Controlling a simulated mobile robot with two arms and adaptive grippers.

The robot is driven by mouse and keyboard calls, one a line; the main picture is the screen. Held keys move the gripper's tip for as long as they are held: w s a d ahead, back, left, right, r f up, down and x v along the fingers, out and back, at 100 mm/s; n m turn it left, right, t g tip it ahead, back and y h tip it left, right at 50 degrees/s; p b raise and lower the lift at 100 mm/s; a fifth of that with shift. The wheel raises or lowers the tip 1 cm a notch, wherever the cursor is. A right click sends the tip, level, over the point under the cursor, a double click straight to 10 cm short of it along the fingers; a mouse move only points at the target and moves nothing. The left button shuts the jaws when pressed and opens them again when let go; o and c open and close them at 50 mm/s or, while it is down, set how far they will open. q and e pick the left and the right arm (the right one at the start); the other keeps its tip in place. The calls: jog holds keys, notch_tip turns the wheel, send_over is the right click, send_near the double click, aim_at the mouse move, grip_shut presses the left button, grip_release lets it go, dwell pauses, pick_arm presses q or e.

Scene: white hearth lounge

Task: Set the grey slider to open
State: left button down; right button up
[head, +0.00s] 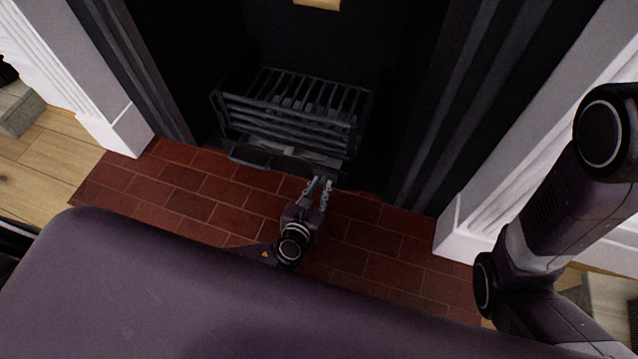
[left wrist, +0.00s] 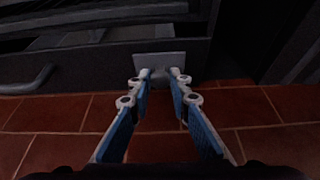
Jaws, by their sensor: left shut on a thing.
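The grey slider (left wrist: 160,58) shows in the left wrist view as a small light grey plate on the dark lower front of the fireplace grate, just above the brick hearth. My left gripper (left wrist: 160,76) is at the slider, its two fingertips closed in on the slider's near part, which they largely hide. In the head view my left gripper (head: 322,183) reaches the lower right front of the grate, and the slider is too small and covered there to make out. My right arm shows at the right of the head view, but its gripper is out of the picture.
The black grate (head: 290,115) stands in the dark fireplace opening. A dark handle (left wrist: 38,80) juts out left of the slider. Red brick hearth (head: 200,205) lies in front, flat and clear. White surround posts (head: 126,128) stand on both sides.

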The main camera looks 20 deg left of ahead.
pick_arm(q)
jog(key=c, duration=1.8)
grip_release()
jog(key=shift+d, duration=0.3)
jog(key=shift+a+r, duration=0.1)
jog(key=shift+r, duration=0.35)
notch_tip(320, 180, up, 9)
jog(key=shift+r, duration=0.1)
